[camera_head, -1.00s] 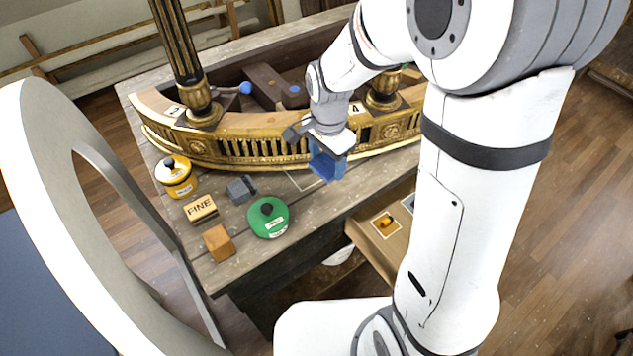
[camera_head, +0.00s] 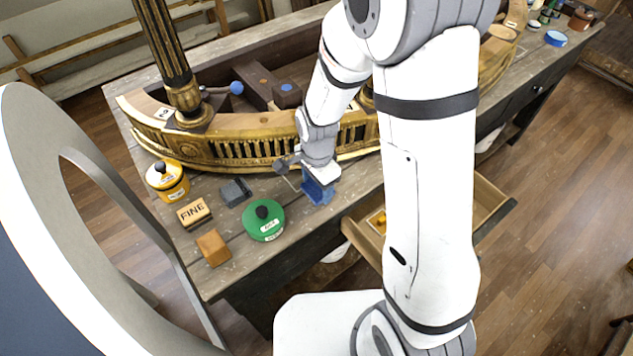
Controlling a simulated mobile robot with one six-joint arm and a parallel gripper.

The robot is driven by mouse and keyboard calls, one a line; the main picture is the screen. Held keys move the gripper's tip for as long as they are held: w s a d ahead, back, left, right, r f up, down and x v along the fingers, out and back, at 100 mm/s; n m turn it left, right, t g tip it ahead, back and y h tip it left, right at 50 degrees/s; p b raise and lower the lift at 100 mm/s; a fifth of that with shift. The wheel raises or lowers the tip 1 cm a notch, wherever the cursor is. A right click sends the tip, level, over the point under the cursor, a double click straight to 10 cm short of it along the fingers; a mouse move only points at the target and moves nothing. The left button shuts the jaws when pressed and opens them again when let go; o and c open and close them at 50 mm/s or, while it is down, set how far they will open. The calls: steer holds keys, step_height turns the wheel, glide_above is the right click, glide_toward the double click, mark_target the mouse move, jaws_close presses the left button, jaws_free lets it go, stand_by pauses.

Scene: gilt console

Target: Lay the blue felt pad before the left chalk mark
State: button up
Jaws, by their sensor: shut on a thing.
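My gripper (camera_head: 319,176) points down over the bench top, in front of the curved gilt rail. It is shut on the blue felt pad (camera_head: 318,192), which shows below the jaws near the bench's front edge. The pad is low over the wood; I cannot tell whether it touches. A thin pale line (camera_head: 291,184) on the wood just left of the pad may be a chalk mark. My arm covers the bench and rail to the right, and any other mark there is hidden.
Left of my gripper stand a green lidded tin (camera_head: 264,221), a dark grey block (camera_head: 235,191), a FINE block (camera_head: 194,213), an orange-brown block (camera_head: 213,247) and a yellow pot (camera_head: 167,180). The gilt rail (camera_head: 225,150) stands behind. An open drawer (camera_head: 490,203) juts out at front right.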

steer(key=shift+s, duration=0.1)
steer(key=shift+f, duration=0.1)
steer(key=o, duration=0.5)
steer(key=shift+f, duration=0.1)
steer(key=o, duration=0.4)
steer(key=shift+o, duration=0.2)
